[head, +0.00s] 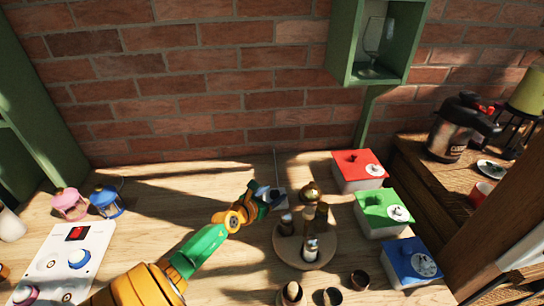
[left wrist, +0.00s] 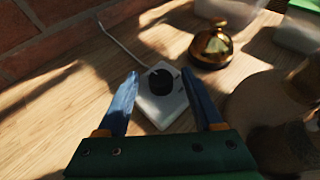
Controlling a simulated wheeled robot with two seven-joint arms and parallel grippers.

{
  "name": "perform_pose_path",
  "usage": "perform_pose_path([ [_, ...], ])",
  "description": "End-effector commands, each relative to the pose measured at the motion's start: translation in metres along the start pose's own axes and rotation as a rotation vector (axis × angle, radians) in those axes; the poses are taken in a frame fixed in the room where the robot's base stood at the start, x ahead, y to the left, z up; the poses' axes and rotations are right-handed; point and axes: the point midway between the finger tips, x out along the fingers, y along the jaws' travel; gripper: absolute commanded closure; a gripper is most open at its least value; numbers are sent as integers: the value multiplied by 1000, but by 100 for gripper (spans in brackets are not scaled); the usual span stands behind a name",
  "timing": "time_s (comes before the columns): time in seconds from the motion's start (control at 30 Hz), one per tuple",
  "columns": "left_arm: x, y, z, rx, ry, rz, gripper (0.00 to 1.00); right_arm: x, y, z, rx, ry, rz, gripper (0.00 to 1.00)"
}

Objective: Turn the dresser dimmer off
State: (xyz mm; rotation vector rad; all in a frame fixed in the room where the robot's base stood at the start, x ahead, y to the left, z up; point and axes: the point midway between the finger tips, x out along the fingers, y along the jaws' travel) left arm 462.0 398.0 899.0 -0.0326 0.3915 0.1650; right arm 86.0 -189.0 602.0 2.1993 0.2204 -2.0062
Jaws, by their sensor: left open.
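The dimmer is a small white box with a round black knob (left wrist: 161,82) and a light mark on the knob. Its white base (left wrist: 163,112) lies on the wooden table, and a white cord runs from it toward the brick wall. My left gripper (left wrist: 159,77) is open, with its blue fingers on either side of the knob in the left wrist view. I cannot tell whether they touch it. In the head view the left gripper (head: 268,194) partly hides the dimmer (head: 281,201). My right gripper is not in view.
A gold bell (left wrist: 211,47) stands close right of the dimmer. A round wooden tray (head: 316,263) with several bottles is in front. Red (head: 350,179), green (head: 377,221) and blue (head: 401,275) boxes line the right side. A white control panel (head: 52,262) lies left.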

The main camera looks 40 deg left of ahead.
Motion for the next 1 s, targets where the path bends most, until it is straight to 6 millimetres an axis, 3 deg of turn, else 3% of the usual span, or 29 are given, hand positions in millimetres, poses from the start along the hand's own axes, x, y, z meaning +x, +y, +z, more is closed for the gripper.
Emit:
perform_pose_path([
  [0.2,-35,0,4,-1,3,0,32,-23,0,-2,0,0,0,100],
  [0.43,-66,0,1,-1,2,0,32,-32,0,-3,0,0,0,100],
  [1.0,-70,0,0,-1,0,1,32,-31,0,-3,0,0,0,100],
])
